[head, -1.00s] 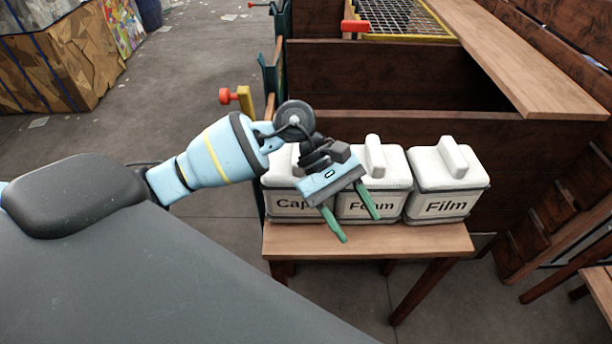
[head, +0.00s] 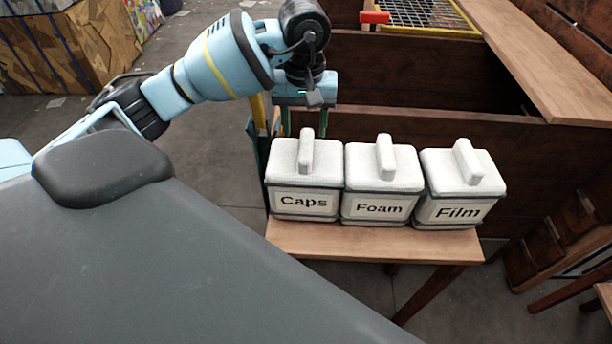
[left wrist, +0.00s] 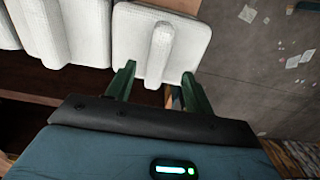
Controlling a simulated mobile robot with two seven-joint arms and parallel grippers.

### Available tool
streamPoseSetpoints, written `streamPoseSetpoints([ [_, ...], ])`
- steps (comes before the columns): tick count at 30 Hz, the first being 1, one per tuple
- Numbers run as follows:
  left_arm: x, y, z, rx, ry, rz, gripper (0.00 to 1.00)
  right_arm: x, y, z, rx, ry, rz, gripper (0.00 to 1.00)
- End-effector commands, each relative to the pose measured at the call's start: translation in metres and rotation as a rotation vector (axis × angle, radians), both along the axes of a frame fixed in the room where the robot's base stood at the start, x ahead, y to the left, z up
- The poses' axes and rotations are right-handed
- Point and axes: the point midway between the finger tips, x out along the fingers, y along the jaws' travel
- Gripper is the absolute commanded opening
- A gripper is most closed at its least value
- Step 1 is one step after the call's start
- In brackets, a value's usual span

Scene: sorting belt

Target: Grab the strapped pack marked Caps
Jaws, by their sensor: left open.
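The Caps pack (head: 304,180) is a white box with dark straps, a raised handle on top and a label reading Caps. It stands upright at the left end of the row on the small wooden table (head: 375,241). My left gripper (head: 305,122) is open and empty, above and behind the Caps pack. In the left wrist view the green fingers (left wrist: 157,82) are apart, with a white pack top and its handle (left wrist: 160,52) just beyond and between them. My right gripper is not in view.
The Foam pack (head: 381,182) stands close beside the Caps pack, with the Film pack (head: 459,187) at the right. A brown wooden partition (head: 430,130) rises behind them. Bare floor (head: 200,190) lies left of the table.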

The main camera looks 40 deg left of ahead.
Motion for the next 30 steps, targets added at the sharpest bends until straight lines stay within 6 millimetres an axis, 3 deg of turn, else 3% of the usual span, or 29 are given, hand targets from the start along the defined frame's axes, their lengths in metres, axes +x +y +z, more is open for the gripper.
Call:
streamPoseSetpoints([
  [9,0.001,0.000,-0.016,-0.002,0.001,0.001,0.53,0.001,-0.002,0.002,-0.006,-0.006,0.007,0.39],
  [20,0.007,0.002,-0.060,-0.001,0.002,0.001,0.53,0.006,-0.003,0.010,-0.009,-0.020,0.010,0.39],
  [28,0.007,0.002,-0.063,-0.001,-0.001,0.000,0.53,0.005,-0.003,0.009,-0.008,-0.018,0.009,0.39],
  [30,0.007,0.002,-0.063,-0.001,-0.001,0.000,0.45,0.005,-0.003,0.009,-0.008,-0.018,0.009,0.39],
])
